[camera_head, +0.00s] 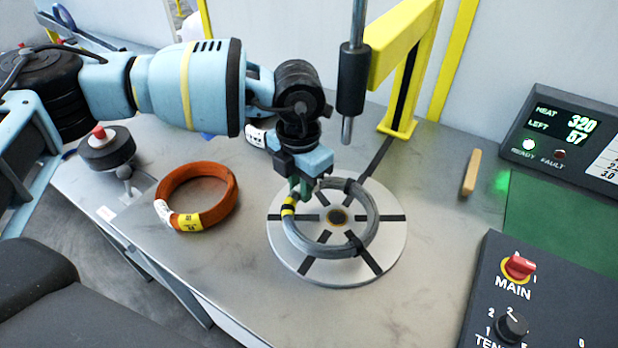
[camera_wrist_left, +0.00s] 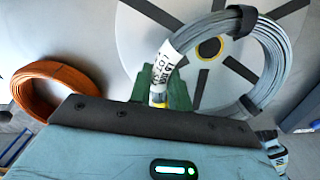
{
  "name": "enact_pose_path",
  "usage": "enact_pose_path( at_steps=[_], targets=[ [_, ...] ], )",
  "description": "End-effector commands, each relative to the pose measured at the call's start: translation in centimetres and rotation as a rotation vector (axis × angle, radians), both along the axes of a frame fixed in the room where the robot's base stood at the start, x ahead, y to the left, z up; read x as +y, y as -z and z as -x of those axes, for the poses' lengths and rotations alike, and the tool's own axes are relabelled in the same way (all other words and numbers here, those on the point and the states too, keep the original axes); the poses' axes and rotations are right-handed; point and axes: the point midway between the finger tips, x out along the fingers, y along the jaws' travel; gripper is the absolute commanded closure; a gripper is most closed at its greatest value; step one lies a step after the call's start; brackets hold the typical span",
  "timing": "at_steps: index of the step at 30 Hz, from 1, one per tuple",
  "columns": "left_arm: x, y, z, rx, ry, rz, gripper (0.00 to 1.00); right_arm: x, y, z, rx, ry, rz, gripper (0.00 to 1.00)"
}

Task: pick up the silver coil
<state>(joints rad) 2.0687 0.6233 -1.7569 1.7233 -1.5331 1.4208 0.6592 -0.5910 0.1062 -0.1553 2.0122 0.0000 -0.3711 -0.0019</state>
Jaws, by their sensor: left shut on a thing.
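The silver coil (camera_head: 375,232) is a grey ring of wire with dark ties and a yellow-black band. It is at the round turntable plate (camera_head: 310,268) in the middle of the bench. My left gripper (camera_head: 302,190) reaches down over the coil's upper left part and is shut on it. In the left wrist view the coil (camera_wrist_left: 272,62) rises from the green fingertips (camera_wrist_left: 160,92), with a white printed label beside them. I cannot tell whether the coil touches the plate. My right gripper is not in view.
An orange coil (camera_head: 232,201) lies on the bench to the left. A vertical rod with a black sleeve (camera_head: 353,80) hangs just behind my gripper, beside a yellow frame (camera_head: 398,125). A control panel (camera_head: 545,300) and a display (camera_head: 570,140) stand at the right.

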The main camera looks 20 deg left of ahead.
Motion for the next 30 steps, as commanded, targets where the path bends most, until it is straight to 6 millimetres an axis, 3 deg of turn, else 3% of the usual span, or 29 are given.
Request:
enact_pose_path(
  at_steps=[12, 18, 24, 30],
  targets=[
    [1.6, -0.1, 8.4, -0.001, 0.002, 0.004, 1.00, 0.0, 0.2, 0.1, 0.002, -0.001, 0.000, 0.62],
    [2.3, -0.1, 11.7, -0.002, 0.000, 0.003, 1.00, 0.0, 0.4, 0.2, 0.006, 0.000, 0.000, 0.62],
    [2.7, -0.1, 13.7, -0.003, 0.000, 0.003, 1.00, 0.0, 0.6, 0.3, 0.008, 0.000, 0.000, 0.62],
    [2.8, -0.1, 14.4, -0.003, -0.001, 0.003, 1.00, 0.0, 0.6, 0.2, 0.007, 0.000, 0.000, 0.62]
  ],
)
